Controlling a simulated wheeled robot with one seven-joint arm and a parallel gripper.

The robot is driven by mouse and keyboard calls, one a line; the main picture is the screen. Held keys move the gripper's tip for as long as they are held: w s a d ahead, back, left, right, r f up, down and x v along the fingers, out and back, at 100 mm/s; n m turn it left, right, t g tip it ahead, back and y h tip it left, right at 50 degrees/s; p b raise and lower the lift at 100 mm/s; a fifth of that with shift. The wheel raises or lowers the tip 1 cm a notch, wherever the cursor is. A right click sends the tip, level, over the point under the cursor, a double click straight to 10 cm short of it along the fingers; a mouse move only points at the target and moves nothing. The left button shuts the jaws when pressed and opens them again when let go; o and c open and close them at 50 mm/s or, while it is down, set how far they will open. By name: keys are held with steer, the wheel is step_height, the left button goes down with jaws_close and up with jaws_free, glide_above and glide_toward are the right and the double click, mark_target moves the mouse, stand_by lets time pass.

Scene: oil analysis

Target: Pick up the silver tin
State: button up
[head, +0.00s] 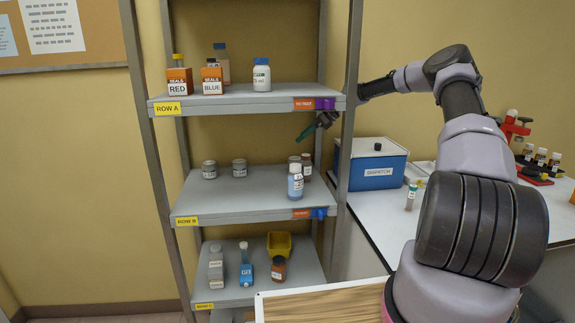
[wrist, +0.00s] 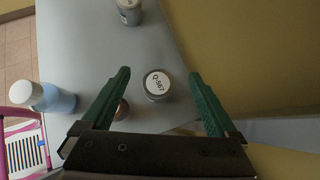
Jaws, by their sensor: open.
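A silver tin (wrist: 157,84) with a white lid label reading roughly "Q-56T" lies between my gripper's fingers in the wrist view. My gripper (wrist: 160,73) is open, its green fingers on either side of the tin with gaps; contact does not show. In the head view my gripper (head: 304,133) is above the right back part of the middle shelf. A tin there (head: 293,159) is partly hidden behind a blue-liquid bottle (head: 295,183). Two more silver tins, one left (head: 209,170) and one in the middle (head: 239,168), stand on the same shelf; one shows in the wrist view (wrist: 129,11).
A brown bottle (head: 306,167) stands close to the tin; it also shows beside the left finger (wrist: 122,110). The blue-liquid bottle (wrist: 47,97) is farther left. The upper shelf (head: 235,101) is above my gripper, and a rack post (head: 350,90) is to its right.

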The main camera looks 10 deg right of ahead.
mark_target(296, 159)
steer(key=f, duration=0.3)
steer(key=a+f, duration=0.1)
steer(key=f, duration=0.5)
steer(key=shift+w+a, duration=0.15)
steer(key=shift+w, duration=0.15)
steer(key=shift+x, duration=3)
steer(key=c, duration=1.3)
steer(key=shift+o, duration=0.2)
steer(key=shift+r, duration=0.1)
